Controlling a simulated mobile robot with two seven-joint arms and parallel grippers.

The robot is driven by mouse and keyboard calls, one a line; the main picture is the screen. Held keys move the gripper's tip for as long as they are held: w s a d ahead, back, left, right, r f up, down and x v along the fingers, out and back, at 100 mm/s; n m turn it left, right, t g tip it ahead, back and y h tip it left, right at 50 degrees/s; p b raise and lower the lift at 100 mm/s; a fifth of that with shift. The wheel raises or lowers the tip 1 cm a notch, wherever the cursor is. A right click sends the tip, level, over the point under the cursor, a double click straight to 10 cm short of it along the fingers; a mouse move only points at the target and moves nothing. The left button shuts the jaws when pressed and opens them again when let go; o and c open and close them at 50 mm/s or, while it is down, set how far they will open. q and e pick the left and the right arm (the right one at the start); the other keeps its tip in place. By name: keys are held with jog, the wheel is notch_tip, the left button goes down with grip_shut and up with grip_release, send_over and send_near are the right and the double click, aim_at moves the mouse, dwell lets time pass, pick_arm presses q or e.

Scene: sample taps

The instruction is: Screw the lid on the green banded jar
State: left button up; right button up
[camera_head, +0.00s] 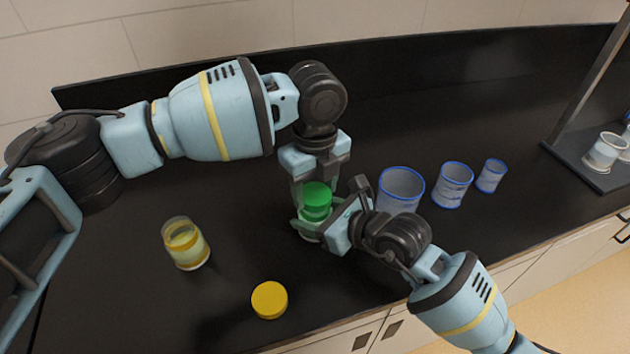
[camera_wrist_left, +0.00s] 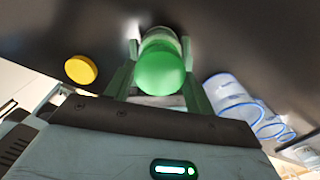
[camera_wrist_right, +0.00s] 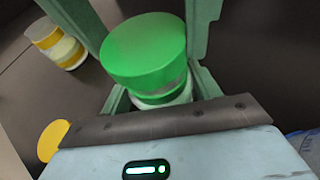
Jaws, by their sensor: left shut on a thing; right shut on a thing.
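The green lid (camera_head: 317,192) is over the mouth of the green banded jar (camera_head: 311,232), level and in line with it. In the right wrist view the lid (camera_wrist_right: 145,48) hides the jar's rim, so I cannot tell whether it is seated; clear wall and a green band (camera_wrist_right: 165,97) show below. My left gripper (camera_head: 315,190) comes from above, shut on the lid, which also shows in the left wrist view (camera_wrist_left: 162,72). My right gripper (camera_head: 318,225) comes from the right, low down, shut on the jar, which stands upright at the counter.
A yellow banded open jar (camera_head: 186,245) stands to the left. A yellow lid (camera_head: 269,300) lies near the front edge. Blue-rimmed beakers (camera_head: 401,190), (camera_head: 453,186), (camera_head: 491,176) stand close to the right of my right gripper. A dark stand (camera_head: 590,165) is at far right.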

pick_arm(q)
jog(key=shift+f, duration=0.55)
dwell(0.6)
pick_arm(e)
grip_shut()
pick_arm(q)
jog(key=m, duration=0.6)
jog(key=shift+m, duration=0.3)
jog(key=o, duration=0.9)
jog(key=shift+o, duration=0.2)
jog(key=shift+r, duration=2.25)
